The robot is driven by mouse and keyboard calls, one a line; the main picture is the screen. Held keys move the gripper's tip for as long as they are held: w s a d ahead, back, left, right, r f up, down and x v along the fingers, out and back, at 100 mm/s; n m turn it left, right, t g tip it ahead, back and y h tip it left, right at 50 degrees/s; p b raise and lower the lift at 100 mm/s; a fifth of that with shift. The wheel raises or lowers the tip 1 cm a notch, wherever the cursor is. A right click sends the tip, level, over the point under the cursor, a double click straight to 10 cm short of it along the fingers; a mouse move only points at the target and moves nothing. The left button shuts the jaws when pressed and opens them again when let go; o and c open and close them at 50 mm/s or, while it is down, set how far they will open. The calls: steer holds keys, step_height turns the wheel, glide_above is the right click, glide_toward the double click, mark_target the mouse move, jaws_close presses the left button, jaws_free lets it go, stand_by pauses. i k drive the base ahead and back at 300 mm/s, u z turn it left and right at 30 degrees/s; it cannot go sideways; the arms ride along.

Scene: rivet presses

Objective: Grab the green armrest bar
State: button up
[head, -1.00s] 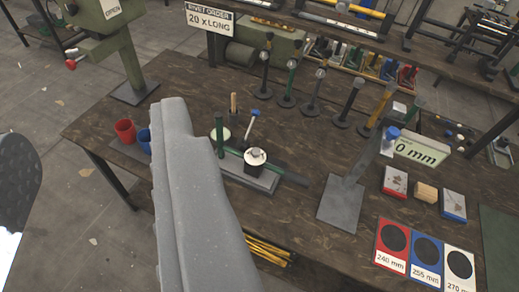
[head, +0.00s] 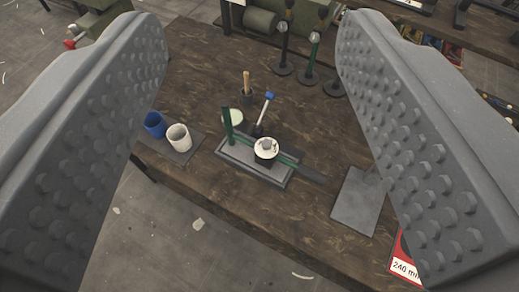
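A green bar (head: 288,159) lies low along a grey fixture (head: 243,160) on the wooden table, in the middle of the view. A short green post (head: 227,121) stands at its left end. A white-topped black cylinder (head: 266,149) stands in front of the bar and hides part of it. A dark flat strip continues from its right end. My gripper (head: 252,60) is open, with one large grey studded finger at each side of the view. The fixture shows in the gap between the fingers, beyond them, and nothing is held.
A blue cup (head: 155,125) and a white cup (head: 179,138) stand on a mat at left. A wooden-handled tool (head: 246,86) and a blue-headed tool (head: 265,106) rise behind the fixture. Dark stands (head: 308,58) are further back. A grey plate (head: 357,199) lies at right.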

mark_target(271, 164)
steer(key=u, duration=0.95)
steer(key=k, duration=0.85)
steer(key=z, duration=0.8)
steer(key=i, duration=1)
steer(key=u, duration=0.05)
